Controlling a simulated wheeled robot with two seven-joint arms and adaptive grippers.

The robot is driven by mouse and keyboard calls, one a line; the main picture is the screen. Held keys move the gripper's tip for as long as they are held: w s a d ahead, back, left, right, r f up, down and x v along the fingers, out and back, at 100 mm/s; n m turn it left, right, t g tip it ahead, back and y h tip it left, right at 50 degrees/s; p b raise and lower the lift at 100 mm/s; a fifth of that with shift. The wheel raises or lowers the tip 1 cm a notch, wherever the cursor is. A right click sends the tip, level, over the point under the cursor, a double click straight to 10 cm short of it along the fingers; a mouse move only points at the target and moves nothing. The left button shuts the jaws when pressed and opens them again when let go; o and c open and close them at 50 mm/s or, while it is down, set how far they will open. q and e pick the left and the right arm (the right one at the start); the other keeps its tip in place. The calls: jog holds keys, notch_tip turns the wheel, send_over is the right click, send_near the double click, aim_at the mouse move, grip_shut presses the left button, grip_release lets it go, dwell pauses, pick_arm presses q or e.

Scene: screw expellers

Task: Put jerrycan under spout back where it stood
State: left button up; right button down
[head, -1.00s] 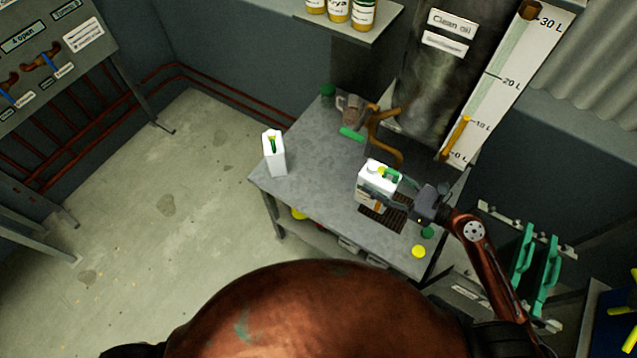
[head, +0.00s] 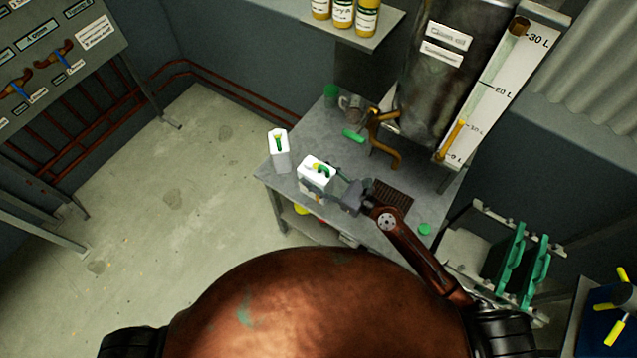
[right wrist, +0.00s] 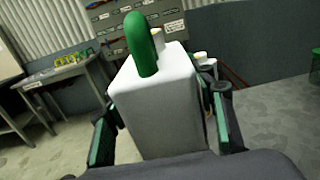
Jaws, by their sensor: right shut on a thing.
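The white jerrycan (head: 308,183) with a green handle and a yellow cap is at the left part of the grey table, away from the spout (head: 383,150). My right gripper (head: 338,187) is shut on it, coming from the right. In the right wrist view the jerrycan (right wrist: 158,112) is upright between the two fingers. I cannot tell whether its base touches the table. The dark drip grate (head: 393,196) under the spout is bare. My left gripper is not in view.
A second white container (head: 279,155) with a green and yellow top stands close to the left at the table's edge. Behind lie a green object (head: 353,136) and a metal mug (head: 350,106). A green round cap (head: 424,229) is at the front right of the table (head: 300,200).

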pick_arm(q)
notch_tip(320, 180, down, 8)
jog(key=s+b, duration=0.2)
jog(key=b, duration=0.5)
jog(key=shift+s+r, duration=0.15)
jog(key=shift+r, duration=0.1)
pick_arm(e)
jog(key=w+a+f, duration=0.1)
jog(key=w+f, duration=0.7)
jog(key=f, duration=0.2)
jog(key=shift+w+a, duration=0.35)
jog(key=shift+w, duration=0.05)
jog(key=shift+f, duration=0.2)
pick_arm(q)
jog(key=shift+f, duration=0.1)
pick_arm(e)
jog(key=c, duration=0.9)
grip_release()
jog(key=shift+s+f, duration=0.1)
jog(key=shift+f, duration=0.1)
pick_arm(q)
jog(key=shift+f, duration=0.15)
pick_arm(e)
jog(key=v, duration=1.2)
jog(key=shift+r, duration=0.1)
